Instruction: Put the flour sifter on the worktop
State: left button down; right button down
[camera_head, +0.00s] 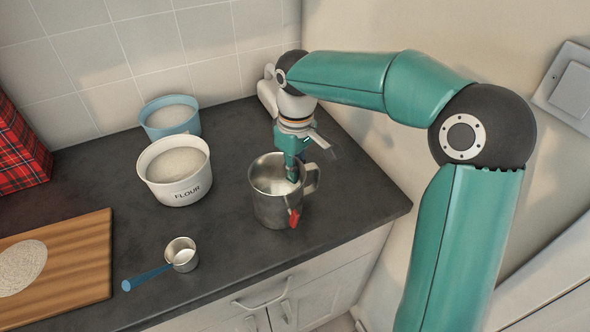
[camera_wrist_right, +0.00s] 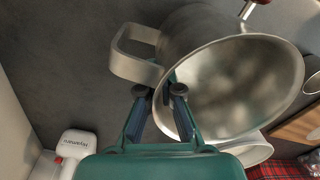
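The flour sifter (camera_head: 268,207) is a metal cup with a side handle and a red-tipped crank. It is upright at the right part of the dark worktop (camera_head: 340,215); I cannot tell whether its base touches the surface. My right gripper (camera_head: 291,176) reaches down from above to its rim on the handle side. In the right wrist view, the gripper (camera_wrist_right: 162,92) has its fingers close together by the rim and handle of the sifter (camera_wrist_right: 240,85), and looks shut on it. The fingertips are partly hidden. My left gripper is not in view.
A white flour bowl (camera_head: 175,190), a blue bowl (camera_head: 170,118), a measuring scoop (camera_head: 181,254) and a wooden board (camera_head: 80,262) are to the left. A white appliance (camera_head: 266,95) stands at the back corner. The worktop is clear right of the sifter, up to its edge.

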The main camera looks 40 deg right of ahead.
jog(key=c, duration=1.3)
grip_release()
notch_tip(320, 180, up, 12)
jog(key=shift+d+r+p, duration=0.1)
jog(key=shift+d+p, duration=0.05)
jog(key=shift+p, duration=0.6)
